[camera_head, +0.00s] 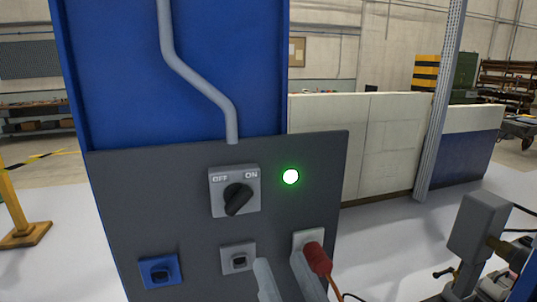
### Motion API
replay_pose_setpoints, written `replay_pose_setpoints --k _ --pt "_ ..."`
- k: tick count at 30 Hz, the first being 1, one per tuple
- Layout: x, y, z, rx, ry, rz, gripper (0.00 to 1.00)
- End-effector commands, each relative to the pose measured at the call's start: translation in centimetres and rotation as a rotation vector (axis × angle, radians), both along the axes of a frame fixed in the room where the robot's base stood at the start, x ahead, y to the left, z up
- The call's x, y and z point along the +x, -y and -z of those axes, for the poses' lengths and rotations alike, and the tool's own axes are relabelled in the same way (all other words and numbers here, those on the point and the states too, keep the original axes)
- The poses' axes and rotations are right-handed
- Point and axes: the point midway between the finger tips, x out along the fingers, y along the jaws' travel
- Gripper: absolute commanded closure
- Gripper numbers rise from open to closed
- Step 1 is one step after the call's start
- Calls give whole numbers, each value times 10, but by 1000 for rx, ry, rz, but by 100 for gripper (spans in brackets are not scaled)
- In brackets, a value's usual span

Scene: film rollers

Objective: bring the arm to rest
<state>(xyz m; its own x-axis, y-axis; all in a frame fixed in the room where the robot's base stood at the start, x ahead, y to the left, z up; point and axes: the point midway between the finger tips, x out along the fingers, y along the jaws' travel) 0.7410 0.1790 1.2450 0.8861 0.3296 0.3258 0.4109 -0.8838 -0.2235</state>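Two pale finger-like shapes at the bottom edge look like my gripper (281,262). They stand apart with nothing visible between them, in front of the lower part of a grey panel (130,205). The rest of my arm is out of view. A red plug (318,258) with a cable sits at the pale right-hand socket (307,236), just right of the right finger; whether they touch is unclear. The rotary switch (237,197) has its black handle slanted up towards ON. A round green light (291,176) glows beside it.
A blue socket (159,270) and a grey socket (238,258) are left of the fingers. A blue cabinet (120,70) with a grey pipe (200,85) rises above. A grey box-like device (480,226) stands at right. A yellow post (12,205) is far left.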

Motion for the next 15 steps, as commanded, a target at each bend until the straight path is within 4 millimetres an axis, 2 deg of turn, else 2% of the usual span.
replay_pose_setpoints --k 1,3,8,15 --pt "-7 10 20 -31 -7 19 62" --pt "-18 24 40 -70 -4 42 62" --pt "-47 54 83 -145 -19 98 62" --pt "-102 100 141 -238 -89 181 62"
